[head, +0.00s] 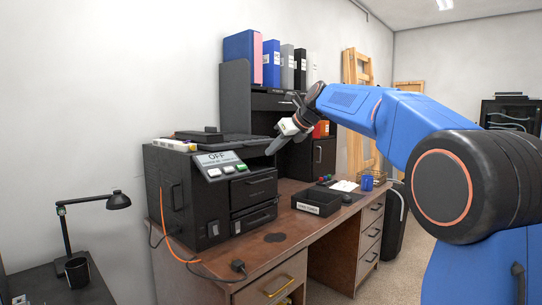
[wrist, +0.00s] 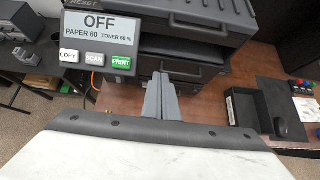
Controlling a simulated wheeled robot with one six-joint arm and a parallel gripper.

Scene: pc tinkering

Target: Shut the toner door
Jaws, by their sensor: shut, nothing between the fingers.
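A black printer (head: 178,205) stands on the wooden desk. The printer's screen (wrist: 100,27) reads OFF, paper 60, toner 60 %. My gripper (head: 272,149) is shut and empty, near the printer's upper right front corner. In the wrist view the gripper (wrist: 160,80) points at the printer front; contact cannot be told.
A black open tray (head: 318,203), a blue cup (head: 367,183) and a wire basket stand on the desk to the right. An orange cable (head: 165,225) hangs at the printer's left. A lamp (head: 117,200) stands on a side table. Desk space before the printer is mostly clear.

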